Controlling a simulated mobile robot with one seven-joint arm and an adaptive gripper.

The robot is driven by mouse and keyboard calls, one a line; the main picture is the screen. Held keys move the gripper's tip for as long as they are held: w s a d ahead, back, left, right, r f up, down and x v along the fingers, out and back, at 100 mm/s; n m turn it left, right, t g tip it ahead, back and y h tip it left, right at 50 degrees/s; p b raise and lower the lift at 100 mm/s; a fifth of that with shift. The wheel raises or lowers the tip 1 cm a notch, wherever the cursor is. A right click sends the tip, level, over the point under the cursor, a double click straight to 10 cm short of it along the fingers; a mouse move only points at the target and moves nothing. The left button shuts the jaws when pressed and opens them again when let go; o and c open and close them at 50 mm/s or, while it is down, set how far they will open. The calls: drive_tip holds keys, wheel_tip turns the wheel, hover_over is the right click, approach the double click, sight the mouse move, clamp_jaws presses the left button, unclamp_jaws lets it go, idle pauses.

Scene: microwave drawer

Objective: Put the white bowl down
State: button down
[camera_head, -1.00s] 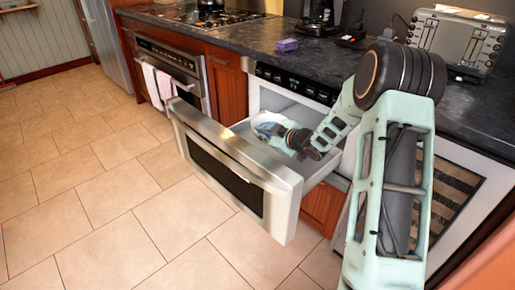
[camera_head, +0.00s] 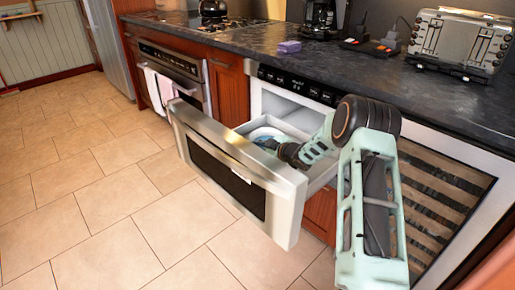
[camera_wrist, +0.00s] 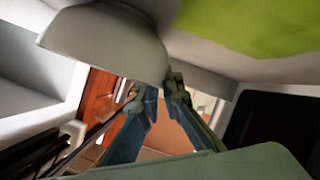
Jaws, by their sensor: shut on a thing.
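The white bowl (camera_head: 266,132) is inside the open microwave drawer (camera_head: 238,165) in the head view, partly hidden by my gripper (camera_head: 272,144). In the wrist view the bowl (camera_wrist: 105,40) fills the upper left, tilted in that picture. My gripper's fingers (camera_wrist: 160,90) are closed at the bowl's edge there. My arm reaches into the drawer from the right. Whether the bowl's base touches the drawer floor cannot be told.
The drawer's steel front stands out over the tiled floor (camera_head: 100,210). The dark counter (camera_head: 330,55) above holds a toaster (camera_head: 462,42), a coffee maker (camera_head: 320,18) and a small purple item (camera_head: 289,46). A lime-green patch (camera_wrist: 250,25) shows in the wrist view.

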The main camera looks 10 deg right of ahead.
drive_tip(key=shift+r, duration=0.15)
drive_tip(key=c, duration=2.6)
unclamp_jaws()
drive_tip(key=shift+f, duration=0.2)
drive_tip(key=o, duration=0.5)
drive_tip(key=shift+r, duration=0.1)
drive_tip(key=shift+r, duration=0.2)
drive_tip(key=p+v, duration=0.3)
drive_tip(key=v, duration=0.9)
drive_tip(key=shift+f, duration=0.2)
